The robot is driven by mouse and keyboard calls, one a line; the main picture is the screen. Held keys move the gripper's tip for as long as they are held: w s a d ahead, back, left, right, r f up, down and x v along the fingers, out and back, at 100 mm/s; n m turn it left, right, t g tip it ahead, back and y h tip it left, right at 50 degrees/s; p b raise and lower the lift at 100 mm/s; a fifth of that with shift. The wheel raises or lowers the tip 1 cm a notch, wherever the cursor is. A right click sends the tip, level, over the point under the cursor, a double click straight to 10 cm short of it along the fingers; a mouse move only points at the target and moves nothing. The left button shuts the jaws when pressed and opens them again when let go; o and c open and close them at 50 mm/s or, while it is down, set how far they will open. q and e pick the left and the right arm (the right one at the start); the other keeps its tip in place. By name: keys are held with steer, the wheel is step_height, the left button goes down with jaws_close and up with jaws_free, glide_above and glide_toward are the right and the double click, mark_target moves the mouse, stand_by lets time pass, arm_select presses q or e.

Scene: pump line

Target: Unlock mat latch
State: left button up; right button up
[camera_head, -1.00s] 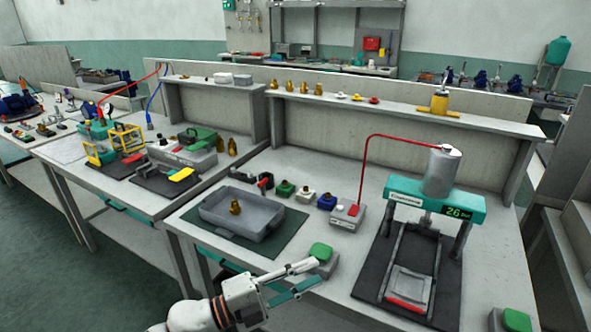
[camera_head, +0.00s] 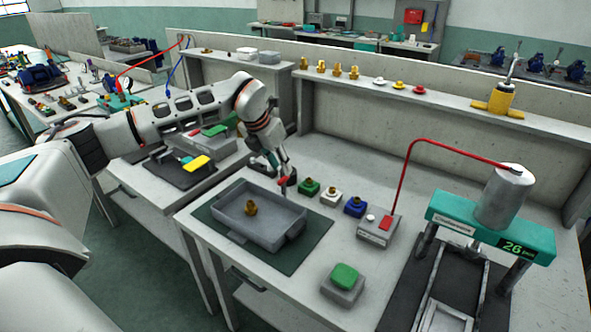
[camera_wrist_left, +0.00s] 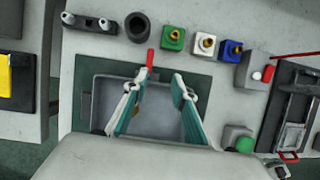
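A red lever (camera_wrist_left: 150,58), which looks like the latch, stands at the far edge of the dark green mat (camera_wrist_left: 205,70) in the left wrist view. Beside it is a dark round cup-like part (camera_wrist_left: 137,27). In the head view the red part (camera_head: 282,182) shows at my left gripper (camera_head: 286,178), and the gripper hides much around it. In the left wrist view my left gripper (camera_wrist_left: 159,78) is open, its teal fingers apart over the tray, with the lever just beyond the left fingertip. Contact cannot be told. My right gripper is not in view.
A grey tray (camera_head: 232,228) with a brass fitting (camera_head: 250,209) lies on the mat. Green, white and blue blocks (camera_head: 331,196) stand to the right, near a grey box with a red switch (camera_head: 378,232).

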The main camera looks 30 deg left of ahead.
mark_target(283, 178)
arm_select(q)
steer(key=w+f, duration=0.1)
steer(key=f, duration=0.1)
steer(key=w+a+f, duration=0.1)
steer(key=f, duration=0.1)
steer(key=w+f, duration=0.1)
steer(key=f, duration=0.1)
steer(key=shift+w+a+f, duration=0.1)
steer(key=shift+a+f, duration=0.15)
steer(key=shift+a, duration=0.05)
jaws_close()
